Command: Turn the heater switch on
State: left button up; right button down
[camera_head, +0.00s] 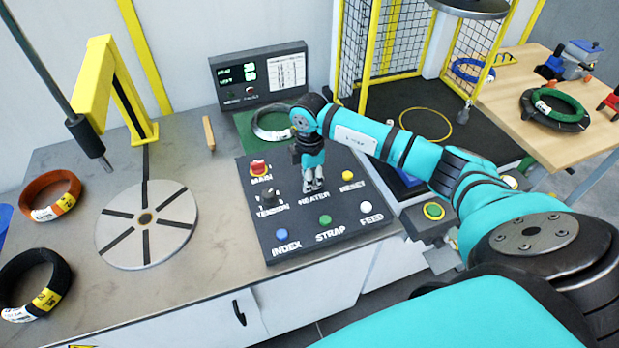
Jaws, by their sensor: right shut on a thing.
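The dark control panel (292,240) lies on the grey bench, with labelled controls: MAIN, TENSION, HEATER, RESET, INDEX, STRAP and FEED. My right gripper (314,187) points down at the panel, just above the HEATER label (314,198). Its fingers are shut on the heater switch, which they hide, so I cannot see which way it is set. The red MAIN switch (259,168) is to the left of the gripper, and the yellow RESET button (348,175) is to its right. My left gripper is not in view.
A dark display box (261,76) stands behind the panel. A silver coil (272,122) lies on a green mat. A slotted turntable (147,224), an orange coil (50,195) and a black coil (36,283) are at the left. A wooden table (505,100) stands at the right.

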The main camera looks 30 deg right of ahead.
jog(key=shift+w+d+r+m, duration=0.1)
jog(key=shift+r+m, duration=0.05)
jog(key=shift+m, duration=0.15)
jog(key=c, duration=1.3)
grip_release()
notch_tip(320, 180, up, 12)
jog(key=shift+f, duration=0.1)
